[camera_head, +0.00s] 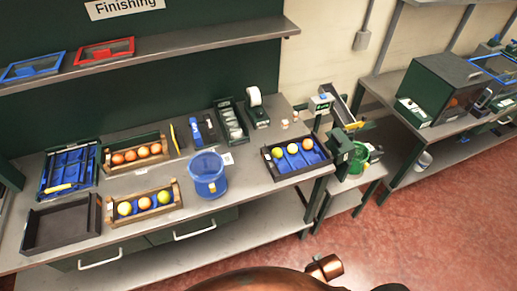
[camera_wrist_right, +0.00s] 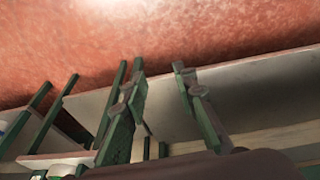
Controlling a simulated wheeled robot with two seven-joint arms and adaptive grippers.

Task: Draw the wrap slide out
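I cannot tell for certain which thing is the wrap slide. A dark unit with blue panels and a yellow bar (camera_head: 62,187) lies at the left of the bench in the head view. Two drawers with pale handles (camera_head: 195,230) sit under the bench top, and both look shut. My right gripper (camera_wrist_right: 160,75) shows in the right wrist view with its two fingers wide apart and nothing between them. It touches nothing that I can make out. My left gripper is in no view.
The bench holds an empty dark tray (camera_head: 38,229), crates of oranges (camera_head: 112,222) and yellow fruit, a blue bucket (camera_head: 209,185) and a blue-lined tray (camera_head: 271,171). A shelf (camera_head: 180,45) overhangs the back. Red floor (camera_head: 430,230) is clear at right.

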